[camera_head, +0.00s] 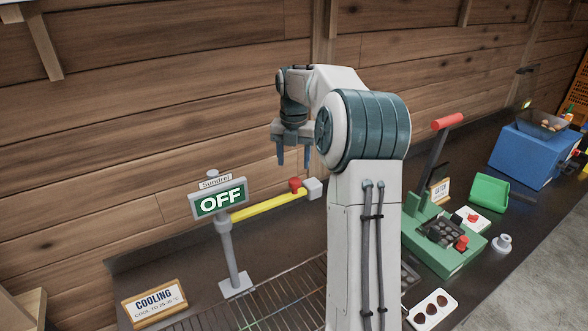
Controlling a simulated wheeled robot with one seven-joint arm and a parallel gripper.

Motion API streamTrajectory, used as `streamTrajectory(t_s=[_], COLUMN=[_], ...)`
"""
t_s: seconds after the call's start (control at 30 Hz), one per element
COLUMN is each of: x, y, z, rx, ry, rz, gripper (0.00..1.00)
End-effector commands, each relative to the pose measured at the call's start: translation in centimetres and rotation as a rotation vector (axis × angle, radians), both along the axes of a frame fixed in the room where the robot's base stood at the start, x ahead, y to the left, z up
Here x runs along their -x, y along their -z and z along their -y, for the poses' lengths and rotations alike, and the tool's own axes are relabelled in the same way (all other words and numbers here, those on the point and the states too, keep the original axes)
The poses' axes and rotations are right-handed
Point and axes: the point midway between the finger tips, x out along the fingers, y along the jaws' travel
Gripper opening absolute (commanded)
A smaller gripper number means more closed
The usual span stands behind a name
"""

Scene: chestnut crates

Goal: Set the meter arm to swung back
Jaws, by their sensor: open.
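The meter arm (268,206) is a yellow bar on a grey post (232,258) at the left of the counter. It reaches from the post to the right and slightly up, out over a wire rack. A red piece (295,185) and a pale grey block (313,189) sit at its far end. A sign (221,200) on the post reads OFF in white on green. My gripper (294,158) is open and empty, its fingers pointing down. In this view it appears just above the arm's red end, apart from it; the depth between them is hard to tell.
A wire rack (290,297) lies below the meter arm. A COOLING sign (154,303) stands at front left. Right of my arm are a green lever device (445,247), a green scoop (488,192) and a blue box (533,152). A plank wall closes the back.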

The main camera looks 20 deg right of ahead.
Motion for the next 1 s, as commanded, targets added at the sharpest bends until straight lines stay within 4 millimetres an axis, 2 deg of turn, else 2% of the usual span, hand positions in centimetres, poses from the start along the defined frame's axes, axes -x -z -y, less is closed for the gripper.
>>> streamTrajectory(t_s=[0.03, 0.2, 0.4, 0.57, 1.0], x=[-0.1, -0.1, -0.1, -0.1, -0.1], y=[-1.3, -4.9, -7.2, -7.8, -7.8], z=[0.0, 0.0, -0.1, -0.1, -0.1], rx=[0.001, 0.001, 0.000, 0.000, 0.001], ry=[0.000, -0.001, -0.002, -0.002, -0.002], rz=[0.004, 0.005, 0.001, 0.001, 0.001], gripper=[0.54, 0.54, 0.54, 0.54, 0.54])
